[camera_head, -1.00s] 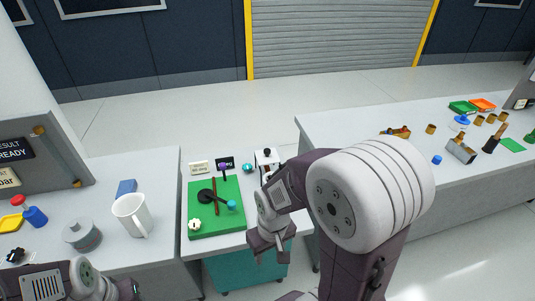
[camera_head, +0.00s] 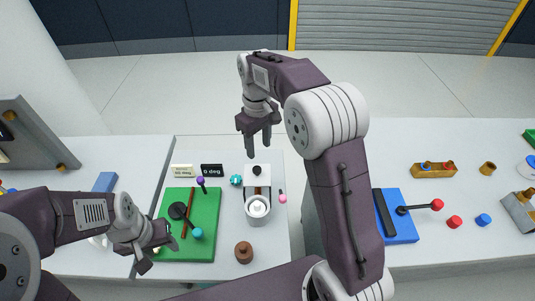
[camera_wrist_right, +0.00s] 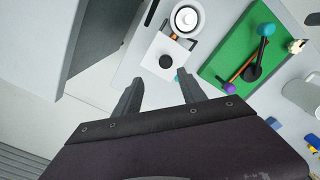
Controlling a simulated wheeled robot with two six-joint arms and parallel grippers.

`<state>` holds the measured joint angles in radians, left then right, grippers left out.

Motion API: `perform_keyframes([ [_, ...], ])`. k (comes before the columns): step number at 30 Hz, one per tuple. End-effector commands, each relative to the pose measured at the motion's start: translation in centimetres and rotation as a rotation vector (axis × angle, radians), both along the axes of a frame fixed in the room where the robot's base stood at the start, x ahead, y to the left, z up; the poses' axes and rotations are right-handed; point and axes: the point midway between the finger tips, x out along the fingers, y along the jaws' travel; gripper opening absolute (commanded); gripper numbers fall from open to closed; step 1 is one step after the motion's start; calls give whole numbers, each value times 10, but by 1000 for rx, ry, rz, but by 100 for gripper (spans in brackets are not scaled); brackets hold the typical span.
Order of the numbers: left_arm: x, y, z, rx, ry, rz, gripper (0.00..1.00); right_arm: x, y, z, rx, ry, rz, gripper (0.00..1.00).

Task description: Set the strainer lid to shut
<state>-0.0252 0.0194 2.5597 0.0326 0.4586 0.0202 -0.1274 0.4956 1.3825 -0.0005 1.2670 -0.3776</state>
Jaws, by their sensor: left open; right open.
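The strainer (camera_head: 258,214) is a white vessel at the right of the middle table, with a round white piece with a knob inside its rim. A white square plate with a black knob (camera_head: 253,184), seemingly its lid, lies behind the opening, not over it. Whether it is tilted or flat is unclear. It also shows in the right wrist view (camera_wrist_right: 180,50), beyond the fingertips. My right gripper (camera_head: 258,140) is open and empty, behind and apart from the plate; its fingers show in the right wrist view (camera_wrist_right: 160,80). My left gripper (camera_head: 158,257) is open by the green board's front left corner.
The green board (camera_head: 207,222) with a black lever, purple knob and teal knob lies left of the strainer. A brown knobbed piece (camera_head: 244,252) stands in front, a pink piece (camera_head: 283,198) right. A blue board (camera_head: 401,225) is on the right table.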

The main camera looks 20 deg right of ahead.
Motion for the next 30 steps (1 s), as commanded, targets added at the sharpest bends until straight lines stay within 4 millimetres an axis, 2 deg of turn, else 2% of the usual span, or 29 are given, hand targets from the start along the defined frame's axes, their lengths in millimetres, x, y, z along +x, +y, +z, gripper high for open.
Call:
perform_keyframes([
  [2,0,0,0,0,0,1,48,0,1,0,1,-2,3,48],
  [5,0,0,-3,0,0,1,48,-1,1,-11,0,1,2,48],
  [12,0,0,-9,0,0,0,48,-2,1,-61,0,1,0,48],
  [16,0,0,-11,0,0,0,48,-1,1,-80,0,-1,0,48],
  [20,0,0,-11,0,0,0,48,-1,1,-89,1,-3,1,48],
  [27,0,0,-11,0,0,0,48,-1,1,-90,1,-4,0,48],
  [30,0,0,-11,0,0,0,48,-1,1,-90,1,-4,0,20],
])
